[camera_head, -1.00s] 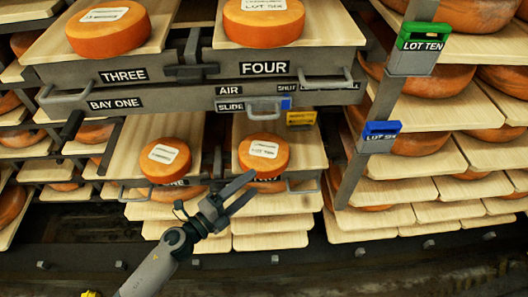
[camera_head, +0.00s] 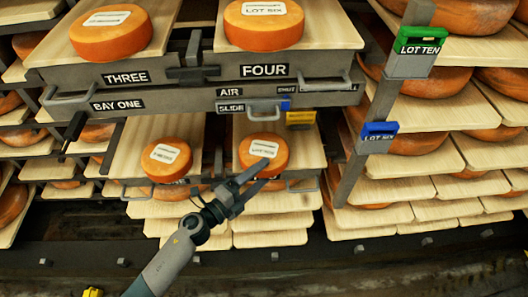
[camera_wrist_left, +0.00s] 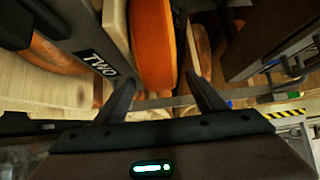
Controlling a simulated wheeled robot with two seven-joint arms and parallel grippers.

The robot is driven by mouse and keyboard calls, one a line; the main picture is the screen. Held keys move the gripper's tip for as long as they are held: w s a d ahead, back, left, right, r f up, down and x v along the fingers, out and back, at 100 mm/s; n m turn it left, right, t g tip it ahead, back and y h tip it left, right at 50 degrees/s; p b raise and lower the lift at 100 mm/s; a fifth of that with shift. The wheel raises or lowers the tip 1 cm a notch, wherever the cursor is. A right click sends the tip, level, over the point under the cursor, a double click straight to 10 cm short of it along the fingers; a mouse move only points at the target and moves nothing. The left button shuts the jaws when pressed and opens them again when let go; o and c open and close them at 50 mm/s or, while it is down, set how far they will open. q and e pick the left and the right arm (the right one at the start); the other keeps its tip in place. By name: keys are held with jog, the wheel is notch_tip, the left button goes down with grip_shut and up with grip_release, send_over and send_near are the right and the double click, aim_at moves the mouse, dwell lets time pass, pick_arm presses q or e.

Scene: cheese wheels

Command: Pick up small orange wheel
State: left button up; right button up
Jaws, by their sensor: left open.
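Two small orange wheels with pale paper labels lie on the lower boards in the head view, the left one (camera_head: 167,172) and the right one (camera_head: 247,152). My left gripper (camera_head: 262,174) is open at the front edge of the right wheel, its fingers overlapping the wheel's lower front in the picture. In the left wrist view, this wheel's orange side (camera_wrist_left: 153,45) shows ahead, between the lines of the two open fingers (camera_wrist_left: 164,98). Nothing is held. Whether a finger touches the wheel cannot be told. My right gripper is not in view.
Above is a drawer front labelled THREE and FOUR (camera_head: 190,77) with larger wheels (camera_head: 110,38) on its boards. A grey post with a green LOT TEN tag (camera_head: 414,50) and a blue LOT SIX tag (camera_head: 379,131) stands to the right. The TWO label (camera_wrist_left: 98,63) is beside the fingers.

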pick_arm(q)
jog(key=shift+w+d, duration=0.15)
dwell(0.3)
grip_shut()
jog(key=shift+r, duration=0.1)
jog(key=shift+r, duration=0.15)
